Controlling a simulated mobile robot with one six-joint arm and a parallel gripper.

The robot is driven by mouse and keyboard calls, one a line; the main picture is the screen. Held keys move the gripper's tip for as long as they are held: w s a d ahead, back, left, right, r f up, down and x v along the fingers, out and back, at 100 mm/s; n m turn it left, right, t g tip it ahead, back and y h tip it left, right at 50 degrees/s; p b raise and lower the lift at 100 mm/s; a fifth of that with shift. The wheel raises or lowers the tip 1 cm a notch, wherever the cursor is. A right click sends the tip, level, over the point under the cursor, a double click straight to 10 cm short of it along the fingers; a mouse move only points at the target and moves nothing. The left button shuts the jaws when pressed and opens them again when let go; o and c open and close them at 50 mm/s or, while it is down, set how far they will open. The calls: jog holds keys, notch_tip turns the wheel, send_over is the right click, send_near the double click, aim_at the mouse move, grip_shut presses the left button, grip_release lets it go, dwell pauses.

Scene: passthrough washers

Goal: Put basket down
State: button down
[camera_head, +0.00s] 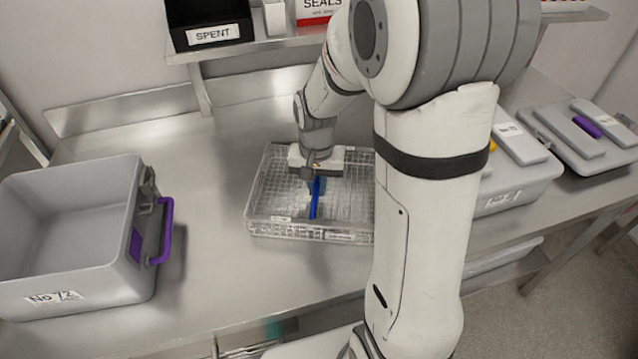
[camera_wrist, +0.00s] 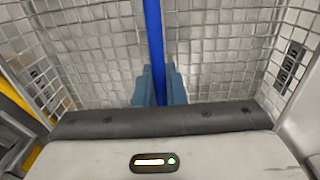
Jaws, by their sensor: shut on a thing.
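The wire mesh basket (camera_head: 268,205) is in the middle of the steel table in the head view, with a blue handle bar (camera_head: 316,205) across it. My gripper (camera_head: 314,190) is over the basket's middle, shut on the blue bar. In the wrist view the blue bar (camera_wrist: 153,40) runs between my two blue-grey fingertips (camera_wrist: 158,85), with the mesh floor (camera_wrist: 90,60) of the basket beneath. The basket looks level and empty. I cannot tell whether its underside touches the table. My arm hides its right part.
An open grey bin (camera_head: 60,230) with a purple handle stands at left. Closed grey cases (camera_head: 520,165) stand at right beyond my arm. A shelf with a black SPENT box (camera_head: 210,22) is above the back. The steel table (camera_head: 215,250) is clear between bin and basket.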

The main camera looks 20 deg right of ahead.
aim_at(317, 183)
jog(key=c, duration=1.9)
grip_release()
jog(key=shift+f, duration=0.15)
jog(key=shift+c, duration=0.2)
jog(key=o, duration=0.4)
jog(key=shift+o, duration=0.2)
notch_tip(317, 183, up, 11)
jog(key=s+r+n+t, duration=0.1)
jog(key=s+n, duration=0.3)
jog(key=s, duration=1)
jog(key=shift+s+r+t, duration=0.15)
jog(key=shift+s+t, duration=0.2)
jog(key=shift+t, duration=0.45)
